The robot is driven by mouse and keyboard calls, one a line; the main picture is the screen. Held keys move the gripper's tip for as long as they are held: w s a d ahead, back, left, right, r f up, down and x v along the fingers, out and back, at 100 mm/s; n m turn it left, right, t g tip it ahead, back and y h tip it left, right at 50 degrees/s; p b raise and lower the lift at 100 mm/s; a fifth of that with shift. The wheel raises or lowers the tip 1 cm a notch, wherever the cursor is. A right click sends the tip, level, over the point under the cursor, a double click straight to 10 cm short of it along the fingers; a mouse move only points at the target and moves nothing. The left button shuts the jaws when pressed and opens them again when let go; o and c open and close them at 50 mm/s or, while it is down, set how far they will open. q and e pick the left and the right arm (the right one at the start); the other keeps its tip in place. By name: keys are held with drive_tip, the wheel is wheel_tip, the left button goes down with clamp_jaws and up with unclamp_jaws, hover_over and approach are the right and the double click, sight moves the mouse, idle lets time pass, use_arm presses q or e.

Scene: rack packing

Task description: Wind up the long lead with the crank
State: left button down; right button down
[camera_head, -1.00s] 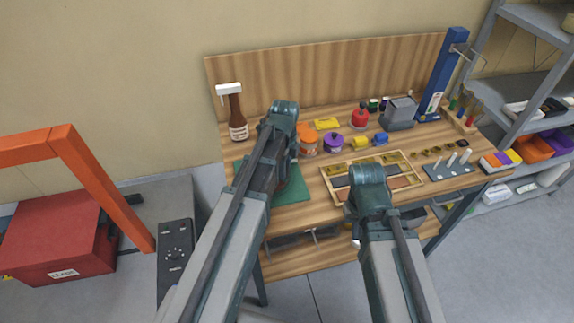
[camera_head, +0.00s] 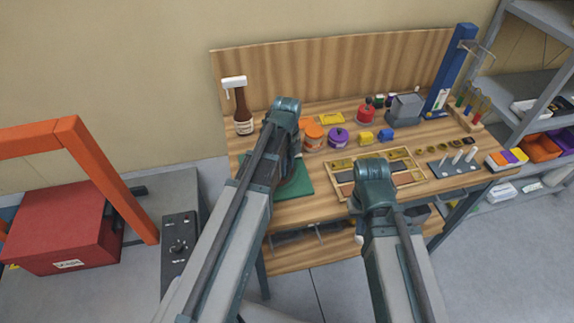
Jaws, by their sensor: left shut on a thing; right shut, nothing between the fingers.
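My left arm (camera_head: 232,225) reaches over the left part of the wooden workbench and covers much of a green mat (camera_head: 302,185). A dark thing on the mat shows partly beside the arm; I cannot tell whether it is the crank. I cannot make out the long lead. My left gripper is hidden behind my own arm. My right arm (camera_head: 398,260) rises in front of the bench's front edge, its elbow over a wooden tray (camera_head: 412,170). My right gripper is hidden behind that arm.
A brown bottle (camera_head: 243,112) stands at the back left. Orange (camera_head: 314,136) and purple (camera_head: 338,138) tubs stand behind the mat, with a red container (camera_head: 366,112) and grey box (camera_head: 405,108) further right. A blue post (camera_head: 450,72) rises at the right end.

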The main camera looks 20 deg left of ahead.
use_arm(q)
drive_tip(key=c, duration=0.6)
unclamp_jaws()
drive_tip(key=shift+r, duration=0.15)
wheel_tip(320, 180, up, 14)
drive_tip(key=p, duration=1.4)
drive_tip(key=shift+w+f, duration=0.1)
drive_tip(key=shift+f, duration=0.1)
